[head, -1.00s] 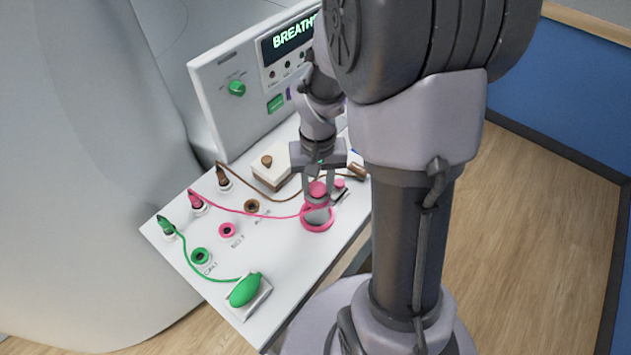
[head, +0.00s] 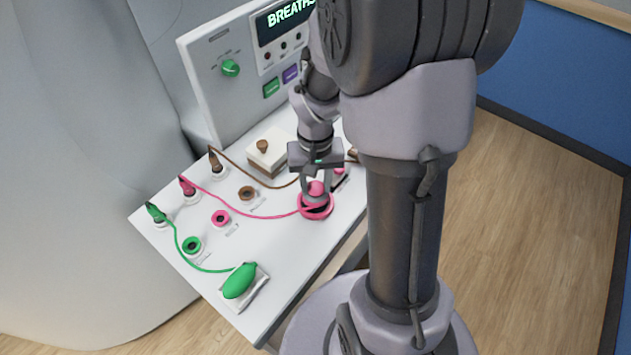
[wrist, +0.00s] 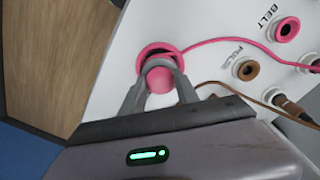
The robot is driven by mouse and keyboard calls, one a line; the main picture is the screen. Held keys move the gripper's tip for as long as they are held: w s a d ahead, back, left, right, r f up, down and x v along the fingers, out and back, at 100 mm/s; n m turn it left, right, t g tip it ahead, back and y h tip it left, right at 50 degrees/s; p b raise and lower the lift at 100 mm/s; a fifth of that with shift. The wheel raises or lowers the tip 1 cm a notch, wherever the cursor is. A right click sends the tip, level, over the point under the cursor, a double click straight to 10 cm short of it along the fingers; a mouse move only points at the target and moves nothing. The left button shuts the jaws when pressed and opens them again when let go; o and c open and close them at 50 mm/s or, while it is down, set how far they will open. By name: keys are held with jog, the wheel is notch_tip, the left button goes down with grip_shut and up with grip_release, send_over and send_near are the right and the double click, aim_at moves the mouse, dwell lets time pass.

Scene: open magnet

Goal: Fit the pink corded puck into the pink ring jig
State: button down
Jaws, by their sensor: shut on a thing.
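The pink corded puck shows as a round pink knob (head: 316,187) between the fingertips of my gripper (head: 315,192); the knob also shows in the wrist view (wrist: 159,79). My gripper is shut on it, pointing down. The pink ring jig (head: 330,210) lies on the white table top directly around and below the puck; its rim also shows in the wrist view (wrist: 152,47). The fingers hide most of the puck's body, so I cannot tell if it sits fully inside the ring. Its pink cord (head: 245,214) runs left to a pink plug (head: 187,187).
A green bulb (head: 239,281) with a green cord lies at the table's near corner. Pink (head: 220,218), green (head: 192,245) and brown (head: 247,193) sockets sit to the left. A cream box (head: 268,150) and the control panel (head: 222,75) stand behind. A brown cord passes behind my gripper.

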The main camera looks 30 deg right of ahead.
jog(key=shift+f+b, duration=1.05)
jog(key=shift+f, duration=0.3)
jog(key=c, duration=0.8)
grip_release()
jog(key=shift+c, duration=0.2)
notch_tip(320, 180, up, 18)
jog(key=p, duration=0.8)
jog(key=s+a+r+t+y+b, duration=0.1)
jog(key=s+a+r+t+b, duration=0.1)
jog(key=s+a, duration=0.3)
jog(key=s+a+r+t+y+b, duration=0.1)
jog(key=s+a+r+t+b, duration=0.1)
jog(key=s+a, duration=0.4)
jog(key=a+r+t, duration=0.1)
jog(key=a, duration=0.2)
jog(key=shift+s+a+r+n+t, duration=0.2)
jog(key=shift+a+r+n+t, duration=0.1)
jog(key=shift+r+t, duration=0.1)
